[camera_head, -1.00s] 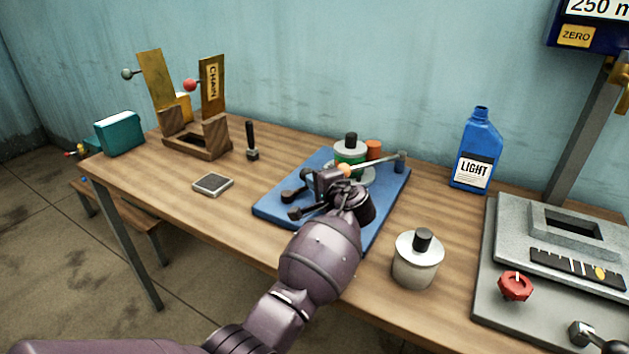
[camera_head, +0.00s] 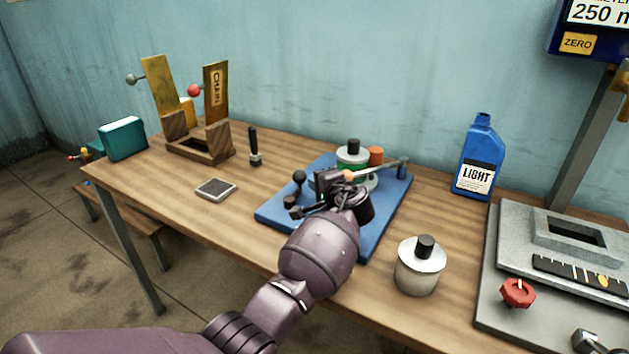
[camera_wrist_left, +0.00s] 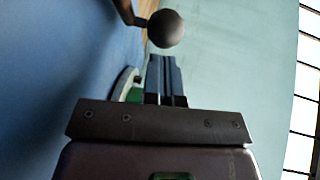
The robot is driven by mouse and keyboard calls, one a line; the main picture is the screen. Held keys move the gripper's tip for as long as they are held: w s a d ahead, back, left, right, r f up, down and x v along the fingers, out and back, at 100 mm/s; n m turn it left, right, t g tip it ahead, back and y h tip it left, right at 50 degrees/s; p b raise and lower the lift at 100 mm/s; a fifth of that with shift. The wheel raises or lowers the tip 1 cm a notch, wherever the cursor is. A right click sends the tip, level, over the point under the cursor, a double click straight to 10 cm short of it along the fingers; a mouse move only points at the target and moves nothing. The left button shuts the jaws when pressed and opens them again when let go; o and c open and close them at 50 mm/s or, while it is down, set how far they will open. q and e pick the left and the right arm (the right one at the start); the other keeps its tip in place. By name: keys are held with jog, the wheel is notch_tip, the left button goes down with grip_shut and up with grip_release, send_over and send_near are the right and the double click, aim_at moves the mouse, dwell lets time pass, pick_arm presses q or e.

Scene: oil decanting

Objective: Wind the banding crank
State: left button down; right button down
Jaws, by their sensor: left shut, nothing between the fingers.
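A blue base board (camera_head: 275,216) lies on the bench and carries the banding wheel, a pale disc with a green-banded can (camera_head: 352,157) on it. A crank with a dark ball knob (camera_head: 299,178) stands at the board's left side. The ball knob also shows in the left wrist view (camera_wrist_left: 166,28), just beyond my fingertips and apart from them. My left gripper (camera_head: 322,182) is over the board, just right of the knob; its fingers (camera_wrist_left: 166,78) are shut and empty. My wrist hides part of the wheel and crank. My right gripper is out of view.
A rod with an orange tip (camera_head: 349,176) reaches to a post at the board's back right. A lidded metal pot (camera_head: 420,268) stands right of my arm, a blue bottle (camera_head: 480,160) behind. A grey pad (camera_head: 215,189) and wooden stand (camera_head: 200,148) are left.

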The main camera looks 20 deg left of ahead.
pick_arm(q)
jog(key=p+v, duration=0.1)
jog(key=v, duration=0.7)
jog(key=shift+s+d+r, duration=0.15)
jog(key=shift+r, duration=0.1)
jog(key=shift+s+d, duration=0.5)
